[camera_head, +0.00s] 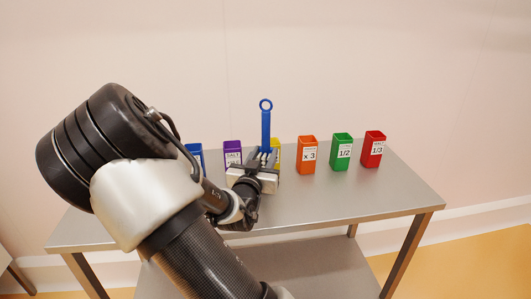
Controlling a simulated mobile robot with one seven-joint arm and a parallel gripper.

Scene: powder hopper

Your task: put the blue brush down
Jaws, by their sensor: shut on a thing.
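The blue brush (266,128) stands upright in my gripper (265,159). Its long flat handle points up and ends in a ring at the top. My gripper is shut on the brush, over the middle of the metal table (330,200). The lower part of the brush is hidden by the gripper, so I cannot tell whether it touches the table.
A row of coloured containers stands along the table's back: blue (196,152), purple (233,152), yellow (275,153), orange (307,155), green (341,152) and red (373,149). The yellow one is partly hidden behind my gripper. The table's front right is clear.

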